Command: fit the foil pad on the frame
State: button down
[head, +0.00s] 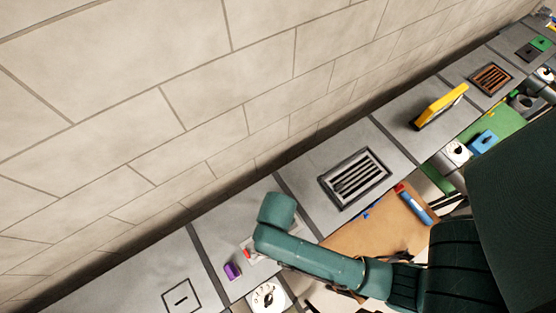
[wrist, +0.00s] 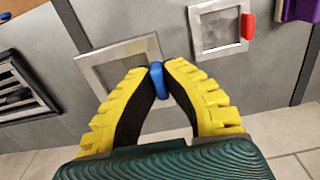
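In the wrist view, my gripper (wrist: 157,82) has yellow fingers with black inner pads, closed on a blue tab (wrist: 155,80). The tab is at the edge of a square, silvery foil pad (wrist: 98,72) with a pale border, partly hidden by the fingers. The pad appears in front of the grey surface and overlaps a dark seam. A pale square frame (wrist: 199,33) with a red tab on its right edge lies up and right of the pad, apart from it. In the head view my arm hides the gripper and pad; the red tab (head: 246,254) shows beside the arm.
A slotted grille (head: 355,178) lies on the grey bench left of the pad in the wrist view. A purple block (head: 232,271) sits near the red-tabbed frame. A yellow block (head: 440,105) stands farther along. A brick wall (head: 190,110) runs behind the bench.

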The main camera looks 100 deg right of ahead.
notch_tip(320, 180, up, 2)
jog(key=shift+r+p, duration=0.15)
jog(key=shift+p, duration=0.4)
notch_tip(320, 180, up, 3)
jog(key=p, duration=0.4)
jog(key=shift+r, duration=0.15)
